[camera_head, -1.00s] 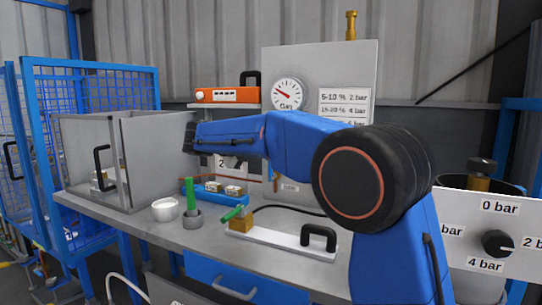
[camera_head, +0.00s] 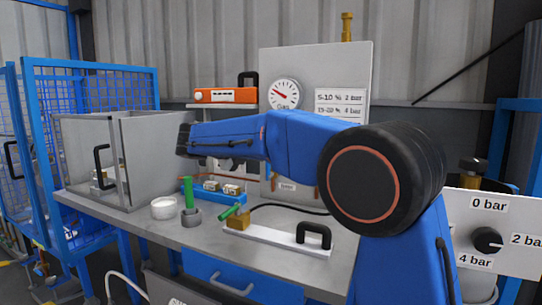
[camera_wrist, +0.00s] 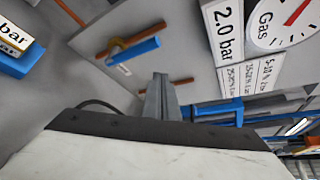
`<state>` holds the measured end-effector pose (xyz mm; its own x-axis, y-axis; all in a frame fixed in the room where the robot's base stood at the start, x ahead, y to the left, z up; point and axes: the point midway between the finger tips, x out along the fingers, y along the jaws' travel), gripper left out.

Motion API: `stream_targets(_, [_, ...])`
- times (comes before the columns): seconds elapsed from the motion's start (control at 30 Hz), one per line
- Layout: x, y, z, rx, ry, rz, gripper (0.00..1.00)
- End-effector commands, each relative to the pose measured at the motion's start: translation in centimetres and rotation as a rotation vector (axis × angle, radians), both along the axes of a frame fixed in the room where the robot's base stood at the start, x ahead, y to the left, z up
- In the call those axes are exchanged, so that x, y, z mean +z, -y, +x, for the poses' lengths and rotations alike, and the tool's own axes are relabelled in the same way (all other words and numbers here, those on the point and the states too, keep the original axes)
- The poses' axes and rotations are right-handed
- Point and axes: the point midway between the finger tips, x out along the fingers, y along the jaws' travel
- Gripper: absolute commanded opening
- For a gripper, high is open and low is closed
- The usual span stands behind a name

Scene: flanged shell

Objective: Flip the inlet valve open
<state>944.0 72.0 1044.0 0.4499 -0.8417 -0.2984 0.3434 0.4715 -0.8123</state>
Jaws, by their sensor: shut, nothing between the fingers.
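In the wrist view, a valve with a blue lever (camera_wrist: 133,52) sits on the grey panel (camera_wrist: 85,22), with copper pipe beside it and a small label too blurred to read. It looks like the inlet valve. The lever lies at an angle to the panel's edges. My gripper (camera_wrist: 161,80) is shut and empty, its fingers together, below and to the right of the lever in the picture and apart from it. In the head view my blue arm hides the valve, and the gripper's fingers cannot be made out.
The panel carries a Gas gauge (camera_head: 284,94) and a pressure table (camera_head: 340,103). A grey box (camera_head: 155,160) stands left.

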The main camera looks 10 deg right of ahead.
Motion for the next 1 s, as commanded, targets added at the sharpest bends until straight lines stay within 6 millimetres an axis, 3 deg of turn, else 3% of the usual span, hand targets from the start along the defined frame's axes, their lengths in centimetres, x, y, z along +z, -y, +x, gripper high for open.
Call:
stream_targets(0.2, [0.0, -3.6, -1.6, 0.000, 0.001, 0.001, 0.00])
stream_targets(0.4, [-0.1, -5.5, -2.5, -0.001, -0.001, 0.002, 0.00])
stream_targets(1.0, [-0.1, -6.0, -2.7, -0.003, -0.001, 0.001, 0.00])
